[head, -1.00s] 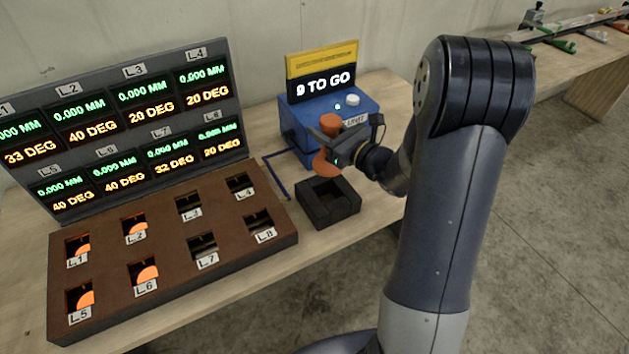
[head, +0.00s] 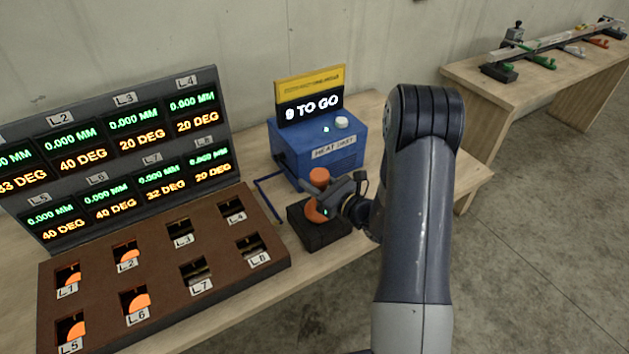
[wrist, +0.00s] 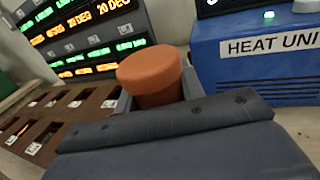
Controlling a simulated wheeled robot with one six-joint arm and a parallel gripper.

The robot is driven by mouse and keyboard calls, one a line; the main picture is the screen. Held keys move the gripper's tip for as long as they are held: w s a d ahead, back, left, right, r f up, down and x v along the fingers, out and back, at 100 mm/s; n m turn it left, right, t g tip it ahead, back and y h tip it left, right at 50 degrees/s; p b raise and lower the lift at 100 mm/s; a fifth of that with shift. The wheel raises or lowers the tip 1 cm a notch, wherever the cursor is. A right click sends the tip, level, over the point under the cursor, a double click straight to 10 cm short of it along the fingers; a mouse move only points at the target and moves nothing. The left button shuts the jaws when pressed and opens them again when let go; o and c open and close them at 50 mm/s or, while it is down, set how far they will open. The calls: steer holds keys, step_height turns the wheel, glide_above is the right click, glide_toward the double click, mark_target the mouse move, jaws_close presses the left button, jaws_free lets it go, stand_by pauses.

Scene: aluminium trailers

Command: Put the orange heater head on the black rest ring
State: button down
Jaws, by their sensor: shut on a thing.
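The orange heater head (head: 318,178) is upright in my gripper (head: 327,193), which is shut on its narrow middle. Its round orange top also shows in the wrist view (wrist: 150,73), with the jaws around it. The black rest ring (head: 318,236) is a square black block on the bench, directly below the head in the head view. The head's lower end overlaps the ring's opening in the picture and hides it. I cannot tell whether the head touches the ring.
The blue heat unit (head: 335,152) stands just behind the ring, with a "9 TO GO" sign (head: 309,106) on it. A brown slotted box (head: 160,262) lies left, below a display panel (head: 110,150). Another bench (head: 540,75) stands at the back right.

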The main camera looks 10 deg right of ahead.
steer(key=shift+f, duration=0.3)
steer(key=c, duration=0.9)
jaws_free()
steer(key=shift+r, duration=0.15)
steer(key=b+v, duration=0.3)
steer(key=v, duration=0.9)
